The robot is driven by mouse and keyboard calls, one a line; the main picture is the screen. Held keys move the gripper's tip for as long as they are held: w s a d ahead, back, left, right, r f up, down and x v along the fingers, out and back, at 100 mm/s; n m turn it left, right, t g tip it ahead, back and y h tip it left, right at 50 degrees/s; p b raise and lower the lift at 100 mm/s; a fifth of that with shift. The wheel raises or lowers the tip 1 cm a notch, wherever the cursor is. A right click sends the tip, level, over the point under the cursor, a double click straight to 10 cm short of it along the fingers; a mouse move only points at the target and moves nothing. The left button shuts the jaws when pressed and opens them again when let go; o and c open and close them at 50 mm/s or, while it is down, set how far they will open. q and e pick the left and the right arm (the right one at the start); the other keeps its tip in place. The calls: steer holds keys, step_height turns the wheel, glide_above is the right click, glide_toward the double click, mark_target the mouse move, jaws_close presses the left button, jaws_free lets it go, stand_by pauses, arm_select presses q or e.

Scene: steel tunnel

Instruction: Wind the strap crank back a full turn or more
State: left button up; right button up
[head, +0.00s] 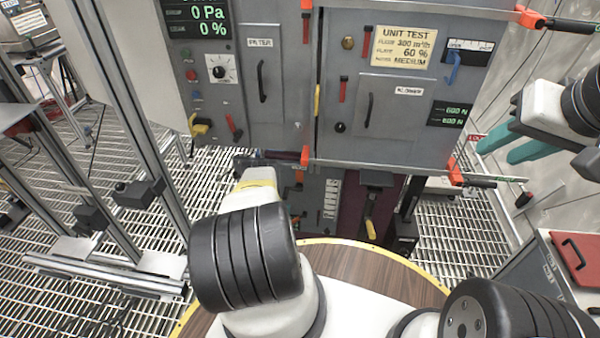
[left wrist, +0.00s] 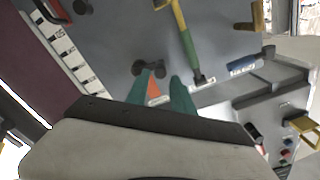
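I cannot single out the strap crank with certainty. A dark two-lobed knob (left wrist: 148,68) shows at my left fingertips in the left wrist view and may be part of it. My left gripper (left wrist: 161,77) has its teal fingers apart, with an orange piece (left wrist: 154,91) visible in the gap. I cannot tell whether the fingers touch the knob. In the head view my left arm reaches under the grey cabinet (head: 290,130), and its gripper is hidden. My right gripper (head: 496,151) is open and empty, right of the cabinet.
A green-and-yellow lever (left wrist: 188,45) stands beyond my left fingers. Black handles with orange mounts stick out at the cabinet's upper right (head: 560,24) and lower right (head: 475,181). Metal frame posts (head: 135,125) stand at left on grating. A wood-topped round surface (head: 360,268) lies below.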

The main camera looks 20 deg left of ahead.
mark_target(286, 193)
arm_select(q)
steer(key=x, duration=0.7)
steer(key=shift+w+a, duration=0.1)
steer(key=shift+w, duration=0.3)
jaws_close()
